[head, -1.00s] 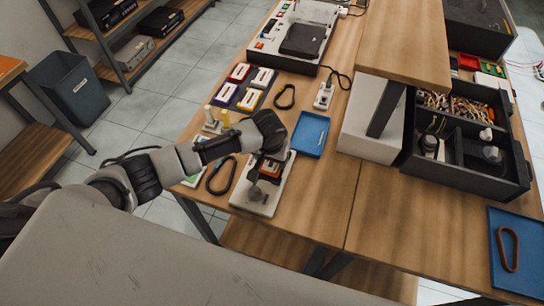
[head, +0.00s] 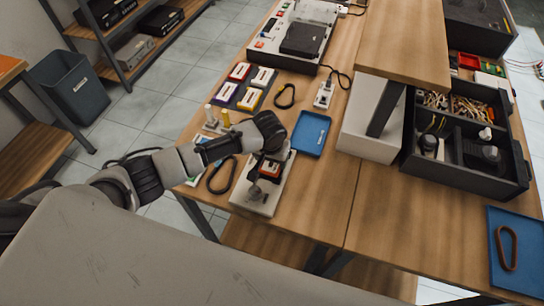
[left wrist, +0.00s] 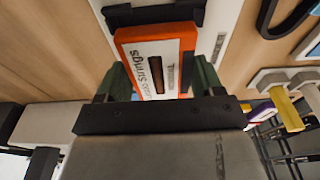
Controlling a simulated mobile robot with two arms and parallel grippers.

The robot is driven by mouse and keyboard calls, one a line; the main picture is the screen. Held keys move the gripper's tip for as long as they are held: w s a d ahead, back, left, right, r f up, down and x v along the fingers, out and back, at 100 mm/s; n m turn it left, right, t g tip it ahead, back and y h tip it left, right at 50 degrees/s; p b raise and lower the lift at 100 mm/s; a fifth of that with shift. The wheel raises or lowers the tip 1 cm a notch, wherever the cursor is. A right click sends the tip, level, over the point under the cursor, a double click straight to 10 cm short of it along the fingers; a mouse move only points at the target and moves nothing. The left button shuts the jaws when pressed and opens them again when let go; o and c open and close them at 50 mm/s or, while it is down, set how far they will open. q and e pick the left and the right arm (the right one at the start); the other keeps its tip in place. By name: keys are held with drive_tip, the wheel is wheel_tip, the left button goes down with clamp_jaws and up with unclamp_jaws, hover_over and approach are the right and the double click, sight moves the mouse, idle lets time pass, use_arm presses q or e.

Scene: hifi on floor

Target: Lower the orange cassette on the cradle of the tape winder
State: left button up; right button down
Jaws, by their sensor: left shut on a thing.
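The orange cassette (left wrist: 155,55) has a white label with writing and a dark window. My left gripper (left wrist: 162,78) is shut on it, with a finger at each side. In the head view the cassette (head: 270,169) shows small below my left gripper (head: 270,158), over the tape winder (head: 252,197). The winder is a pale grey plate with dark parts, at the table's near left edge; part of it also shows behind the cassette in the left wrist view (left wrist: 226,22). The gripper hides the cradle, so I cannot tell whether the cassette touches it. My right gripper is not in view.
A black loop belt (head: 221,175) lies left of the winder, and a blue tray (head: 312,133) lies beyond it to the right. Several cassettes (head: 245,85) lie farther back. A dark parts box (head: 468,150) stands right. The table's front middle is clear.

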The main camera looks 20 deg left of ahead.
use_arm(q)
drive_tip(key=shift+f, duration=0.7)
idle(1.0)
drive_tip(key=o, duration=1)
wheel_tip(320, 180, up, 17)
drive_tip(key=s+p, duration=0.1)
drive_tip(key=p, duration=0.6)
drive_tip(key=shift+s+f, duration=0.15)
drive_tip(key=shift+s, duration=0.2)
idle(0.9)
